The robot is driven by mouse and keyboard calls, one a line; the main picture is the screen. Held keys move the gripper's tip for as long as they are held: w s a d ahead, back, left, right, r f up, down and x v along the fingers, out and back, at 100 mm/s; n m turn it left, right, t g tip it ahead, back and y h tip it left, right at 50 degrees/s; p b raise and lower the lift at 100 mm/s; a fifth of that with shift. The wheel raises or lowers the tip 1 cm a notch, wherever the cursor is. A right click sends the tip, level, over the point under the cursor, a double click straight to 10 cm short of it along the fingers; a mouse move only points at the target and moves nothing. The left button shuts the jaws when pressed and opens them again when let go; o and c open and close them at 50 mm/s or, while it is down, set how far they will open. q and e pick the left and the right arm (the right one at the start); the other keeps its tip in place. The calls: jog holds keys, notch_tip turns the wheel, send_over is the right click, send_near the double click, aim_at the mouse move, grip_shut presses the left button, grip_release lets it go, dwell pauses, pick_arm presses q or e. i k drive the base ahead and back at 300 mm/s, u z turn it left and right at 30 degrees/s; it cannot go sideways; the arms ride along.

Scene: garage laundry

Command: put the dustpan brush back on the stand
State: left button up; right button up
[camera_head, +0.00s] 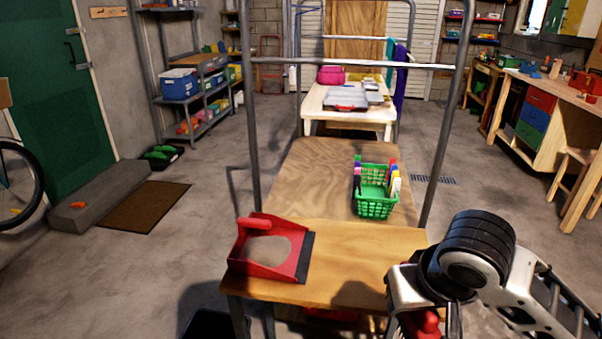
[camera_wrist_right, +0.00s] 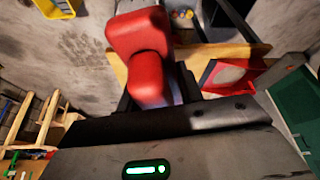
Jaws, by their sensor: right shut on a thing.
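My right gripper (camera_head: 425,325) is shut on the red dustpan brush (camera_head: 428,322) at the bottom right of the head view, by the near right corner of the wooden table. Only a small red part of the brush shows there. In the right wrist view the red brush (camera_wrist_right: 140,50) fills the upper middle; its bristles are hidden. A red dustpan (camera_head: 250,262) with a dark front lip lies on the near left of the wooden tabletop (camera_head: 350,262), apart from my right gripper. I cannot tell which thing is the stand. My left gripper is not in view.
A green basket (camera_head: 376,207) with several bottles stands on the board (camera_head: 320,180) behind the tabletop. Grey metal posts (camera_head: 250,120) rise on both sides. The tabletop right of the dustpan is clear. A wooden workbench (camera_head: 550,130) stands at the far right.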

aim_at(356, 258)
jog(key=z, duration=0.4)
jog(key=i, duration=0.85)
jog(key=u, duration=0.5)
